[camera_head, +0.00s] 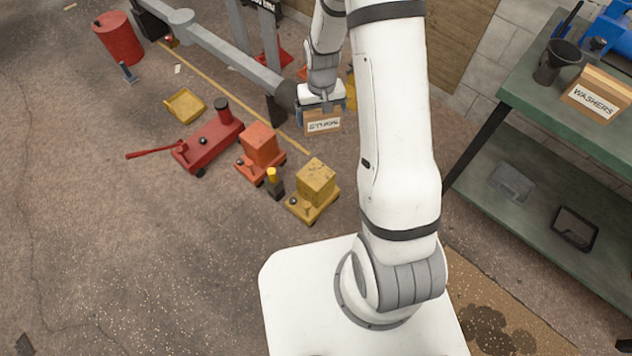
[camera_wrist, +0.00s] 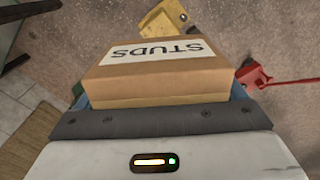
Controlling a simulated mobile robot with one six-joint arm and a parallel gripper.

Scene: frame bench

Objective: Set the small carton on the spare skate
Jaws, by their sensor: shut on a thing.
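The small carton marked STUDS (camera_head: 323,123) is brown with a white label. My gripper (camera_head: 321,106) is shut on it and holds it up near the grey beam. In the wrist view the carton (camera_wrist: 160,80) fills the space between the jaws (camera_wrist: 155,108). Two low wheeled skates stand on the floor left of my arm. The orange skate (camera_head: 245,172) bears an orange block (camera_head: 259,144). The yellow skate (camera_head: 318,211) bears a yellow block (camera_head: 316,181). I cannot tell which skate is the spare one. The carton is apart from both.
A red floor jack (camera_head: 207,143) with a long handle lies left of the skates. A dark bottle with a yellow cap (camera_head: 273,183) stands between them. A yellow tray (camera_head: 185,106) and red drum (camera_head: 118,39) are farther back. A green bench (camera_head: 560,98) stands right. The left floor is clear.

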